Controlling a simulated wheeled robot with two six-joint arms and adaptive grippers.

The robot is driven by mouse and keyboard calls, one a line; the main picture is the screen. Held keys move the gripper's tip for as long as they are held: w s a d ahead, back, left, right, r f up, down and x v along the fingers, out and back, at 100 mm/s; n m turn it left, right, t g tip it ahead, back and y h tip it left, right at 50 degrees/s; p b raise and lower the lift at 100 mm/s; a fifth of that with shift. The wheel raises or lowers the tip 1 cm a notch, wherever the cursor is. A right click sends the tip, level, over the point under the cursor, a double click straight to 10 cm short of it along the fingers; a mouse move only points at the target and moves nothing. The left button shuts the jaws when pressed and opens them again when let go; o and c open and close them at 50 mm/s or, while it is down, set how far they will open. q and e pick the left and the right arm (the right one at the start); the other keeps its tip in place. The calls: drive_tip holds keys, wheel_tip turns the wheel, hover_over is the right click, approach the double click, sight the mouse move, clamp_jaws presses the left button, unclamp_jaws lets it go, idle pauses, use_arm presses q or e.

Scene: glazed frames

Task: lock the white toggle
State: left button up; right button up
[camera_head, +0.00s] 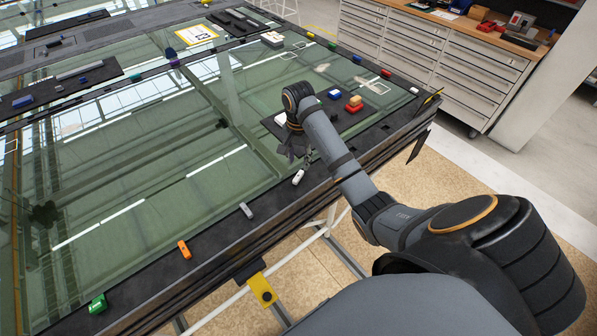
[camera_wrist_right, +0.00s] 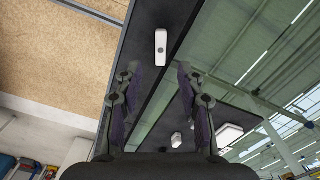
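The white toggle (camera_head: 298,177) sits on the dark frame edge nearest me, just beyond my right gripper's fingers. In the right wrist view the white toggle (camera_wrist_right: 161,46) is a narrow upright block with a dark round spot near its lower end, ahead of the fingertips. My right gripper (camera_head: 293,154) is above the frame edge; in the wrist view its two fingers (camera_wrist_right: 158,70) are spread with nothing between them. It appears apart from the toggle. My left gripper is not in view.
Along the same edge lie a grey toggle (camera_head: 246,210), an orange toggle (camera_head: 184,249) and a green toggle (camera_head: 97,304). A yellow bracket (camera_head: 262,289) hangs off the front edge.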

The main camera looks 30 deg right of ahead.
sight(298, 176)
wheel_tip(298, 176, down, 6)
drive_tip(key=b, duration=0.3)
drive_tip(key=shift+w+f, duration=0.1)
drive_tip(key=shift+f, duration=0.45)
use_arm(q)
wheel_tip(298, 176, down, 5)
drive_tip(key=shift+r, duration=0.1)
use_arm(e)
drive_tip(key=shift+c, duration=0.4)
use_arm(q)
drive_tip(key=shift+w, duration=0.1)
use_arm(e)
clamp_jaws()
